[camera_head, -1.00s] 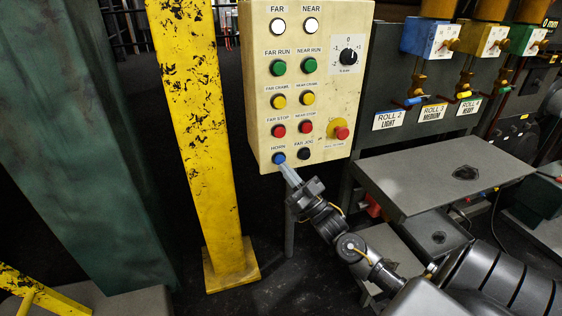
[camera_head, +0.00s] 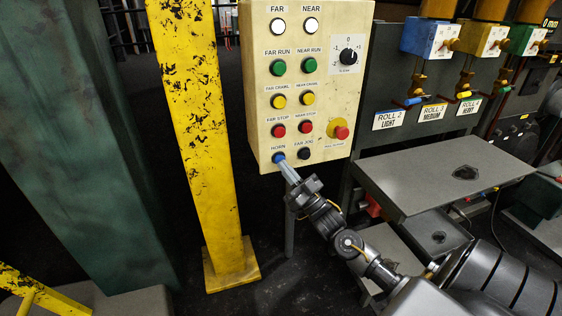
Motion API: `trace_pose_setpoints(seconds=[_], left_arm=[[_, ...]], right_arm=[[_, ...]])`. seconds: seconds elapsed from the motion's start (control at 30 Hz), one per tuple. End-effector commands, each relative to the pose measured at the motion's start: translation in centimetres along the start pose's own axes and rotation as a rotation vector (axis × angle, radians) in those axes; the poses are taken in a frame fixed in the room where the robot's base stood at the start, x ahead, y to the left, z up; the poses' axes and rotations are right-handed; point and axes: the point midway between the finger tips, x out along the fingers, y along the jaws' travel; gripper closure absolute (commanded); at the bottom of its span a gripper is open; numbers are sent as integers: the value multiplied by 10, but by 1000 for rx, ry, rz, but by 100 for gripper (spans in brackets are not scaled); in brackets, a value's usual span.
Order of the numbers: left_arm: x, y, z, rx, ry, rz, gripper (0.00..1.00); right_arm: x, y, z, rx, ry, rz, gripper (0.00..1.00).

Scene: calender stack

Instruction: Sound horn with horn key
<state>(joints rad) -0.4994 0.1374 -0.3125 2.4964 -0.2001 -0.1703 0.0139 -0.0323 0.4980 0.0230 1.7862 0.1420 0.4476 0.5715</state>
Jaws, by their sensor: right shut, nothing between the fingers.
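The cream control panel (camera_head: 330,95) faces me with labelled push buttons. The blue horn key (camera_head: 279,157) is at its lower left, under the label HORN. My right gripper (camera_head: 285,166) is shut and empty. Its fingertips point up at the horn key from just below and overlap its lower edge in the picture. I cannot tell whether they touch it or how far the key is pressed. My left gripper is not in view.
A black FAR JOG button (camera_head: 303,154) sits right of the horn key, with red buttons (camera_head: 278,131) above. A yellow post (camera_head: 205,130) stands left of the panel. A grey shelf (camera_head: 420,190) lies to the right.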

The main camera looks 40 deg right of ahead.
Motion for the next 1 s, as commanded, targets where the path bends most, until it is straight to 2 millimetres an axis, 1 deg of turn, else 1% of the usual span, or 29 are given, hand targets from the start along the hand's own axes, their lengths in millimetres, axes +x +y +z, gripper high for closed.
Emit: trace_pose_setpoints(seconds=[0.7, 1.0], left_arm=[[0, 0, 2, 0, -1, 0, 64], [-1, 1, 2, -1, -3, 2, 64]], right_arm=[[6, 4, 5, 0, -2, 0, 100], [6, 4, 4, 0, -2, 0, 100]])
